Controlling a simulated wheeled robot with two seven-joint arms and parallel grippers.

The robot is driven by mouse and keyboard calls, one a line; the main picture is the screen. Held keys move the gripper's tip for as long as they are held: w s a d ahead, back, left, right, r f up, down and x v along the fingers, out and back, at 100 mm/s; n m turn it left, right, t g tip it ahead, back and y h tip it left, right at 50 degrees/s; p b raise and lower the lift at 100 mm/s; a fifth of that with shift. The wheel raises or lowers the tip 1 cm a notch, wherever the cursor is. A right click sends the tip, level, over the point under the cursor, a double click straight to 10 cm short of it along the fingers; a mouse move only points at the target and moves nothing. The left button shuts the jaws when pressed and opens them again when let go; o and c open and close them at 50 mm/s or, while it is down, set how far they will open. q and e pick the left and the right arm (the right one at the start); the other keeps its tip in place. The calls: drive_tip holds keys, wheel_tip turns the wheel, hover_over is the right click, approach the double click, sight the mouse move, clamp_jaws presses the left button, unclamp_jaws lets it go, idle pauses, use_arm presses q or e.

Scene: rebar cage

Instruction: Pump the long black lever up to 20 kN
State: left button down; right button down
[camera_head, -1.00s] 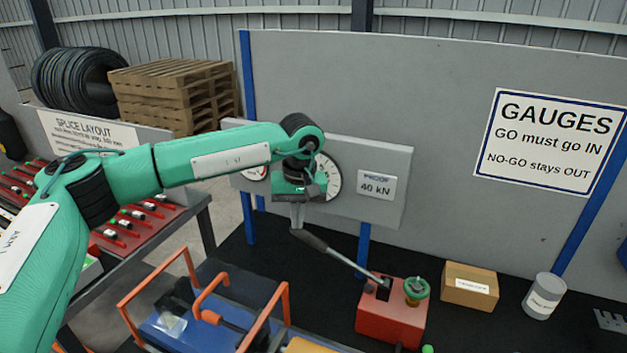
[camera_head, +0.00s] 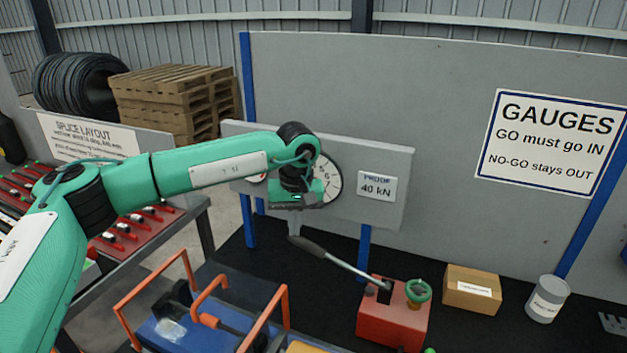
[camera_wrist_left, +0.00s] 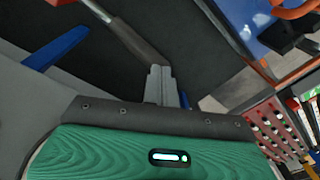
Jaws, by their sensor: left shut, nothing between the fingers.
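The long lever (camera_head: 312,247) has a black grip and a silver rod. It slants up and left from the red pump block (camera_head: 392,322), which has a green knob (camera_head: 418,290). My left gripper (camera_head: 294,226) is shut and empty, pointing down at the free end of the black grip. The wrist view shows the shut fingers (camera_wrist_left: 158,84) right by the lever's grip (camera_wrist_left: 140,42); I cannot tell for sure whether they touch. A round white gauge (camera_head: 328,178) on the grey panel is partly hidden by my arm, and its reading is too small to tell. My right gripper is not in view.
A sign reading "PROOF 40 kN" (camera_head: 376,187) is beside the gauge. A cardboard box (camera_head: 471,290) and a white tin (camera_head: 546,298) stand right of the pump. A blue fixture with orange bars (camera_head: 200,320) stands to its left. Dark bench surface shows behind the lever.

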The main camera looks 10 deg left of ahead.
use_arm(q)
drive_tip(key=shift+a+f+b, duration=0.2)
drive_tip(key=shift+f+b, duration=0.3)
drive_tip(key=shift+f, duration=0.25)
drive_tip(key=shift+a+f+b, duration=0.15)
drive_tip(key=shift+f+b, duration=0.4)
drive_tip(key=shift+f, duration=0.15)
drive_tip(key=shift+w, duration=0.1)
drive_tip(key=shift+a+f+b, duration=0.15)
drive_tip(key=shift+f+b, duration=0.3)
drive_tip(key=shift+f, duration=0.3)
